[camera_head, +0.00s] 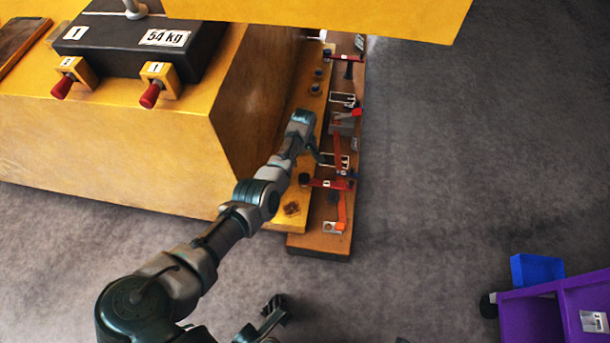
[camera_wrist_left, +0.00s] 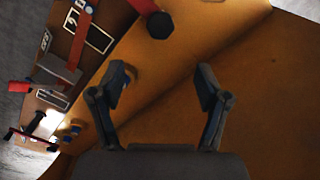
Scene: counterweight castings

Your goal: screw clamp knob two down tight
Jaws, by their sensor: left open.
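A red clamp arm (camera_head: 328,184) with a small white label lies across the yellow ledge and the brown board; I cannot read its number. A dark round knob (camera_head: 304,179) sits at its left end. In the left wrist view a black knob (camera_wrist_left: 160,25) on a red arm shows at the top, beyond the fingers. A second red clamp arm (camera_head: 346,57) is farther back. My left gripper (camera_head: 313,145) is over the ledge, just behind the near clamp; its open, empty fingers show in the wrist view (camera_wrist_left: 165,82). My right gripper (camera_head: 277,309) is low at the bottom edge, its opening unclear.
A big yellow casting (camera_head: 130,140) stands left, carrying a black 54 kg block (camera_head: 130,45) and red-handled toggles. Frames and red parts crowd the brown board (camera_head: 318,243). A yellow beam (camera_head: 330,15) crosses the top. A purple bin (camera_head: 530,318) stands lower right; the grey floor between is clear.

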